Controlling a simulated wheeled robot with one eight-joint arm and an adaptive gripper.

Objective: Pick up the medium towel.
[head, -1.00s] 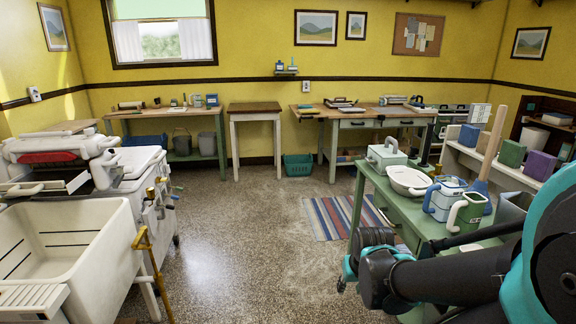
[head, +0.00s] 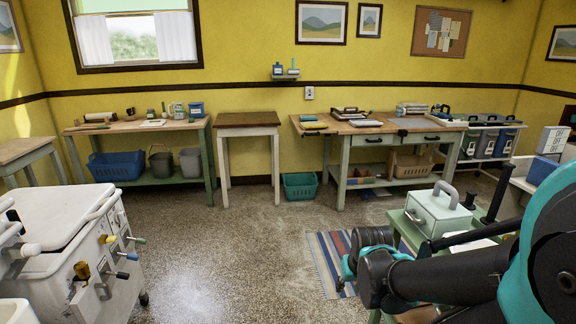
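I cannot make out for certain which thing is the medium towel. A small green flat item (head: 313,126) lies on the left end of the wooden-topped desk (head: 346,128) at the back. A pale flat item (head: 365,123) lies near the middle of the same desk top. Both are too small to tell whether they are folded cloth. My dark and teal arm fills the lower right and hides part of the green table there. I do not see my gripper's fingers.
A workbench (head: 137,127) with a blue basket (head: 116,166) stands at the back left. A small wooden table (head: 248,120) and a teal basket (head: 299,186) stand beside the desk. A white washer (head: 80,240) is at left. A lidded box (head: 438,212) is at right. The middle floor is clear.

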